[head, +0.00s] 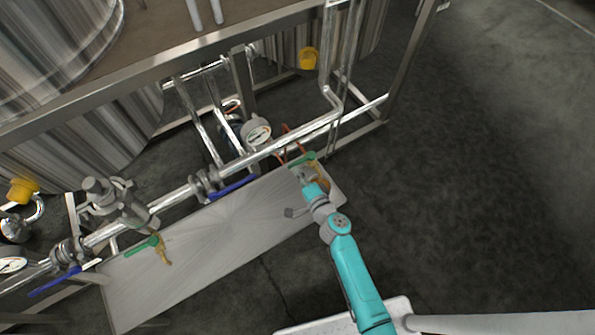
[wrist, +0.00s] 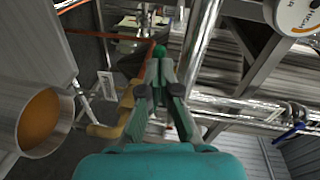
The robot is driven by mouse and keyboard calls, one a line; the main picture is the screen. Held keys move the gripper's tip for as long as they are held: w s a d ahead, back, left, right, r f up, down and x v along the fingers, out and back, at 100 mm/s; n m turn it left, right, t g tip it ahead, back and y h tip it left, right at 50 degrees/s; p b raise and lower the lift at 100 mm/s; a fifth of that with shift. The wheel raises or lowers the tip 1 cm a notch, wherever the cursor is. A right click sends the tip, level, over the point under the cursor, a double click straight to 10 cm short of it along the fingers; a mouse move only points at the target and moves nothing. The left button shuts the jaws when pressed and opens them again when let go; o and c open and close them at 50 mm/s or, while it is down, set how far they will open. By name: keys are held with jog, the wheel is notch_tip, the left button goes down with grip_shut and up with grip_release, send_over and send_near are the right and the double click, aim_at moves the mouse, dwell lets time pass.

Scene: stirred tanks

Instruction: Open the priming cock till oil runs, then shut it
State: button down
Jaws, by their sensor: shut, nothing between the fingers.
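A priming cock with a green lever (head: 302,158) and brass body (head: 322,183) sits at the right end of the pipe run, over the tray. In the wrist view its green lever (wrist: 160,51) is just beyond my fingertips, and its brass body (wrist: 126,104) is left of them. My gripper (head: 299,170) is shut and empty, close against the lever; I cannot tell whether it touches. It also shows in the wrist view (wrist: 159,66). A second green-levered brass cock (head: 143,246) is further left. The spout's outlet is hidden, and no running oil shows.
A grey tray (head: 215,255) lies below. A round metal piece with an amber face (wrist: 40,118) is at the wrist view's left; its contents are unclear. Floor at right is clear.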

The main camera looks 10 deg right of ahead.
jog(key=v, duration=1.1)
jog(key=shift+s, duration=0.3)
jog(key=shift+d+r, duration=0.1)
jog(key=shift+d, duration=0.05)
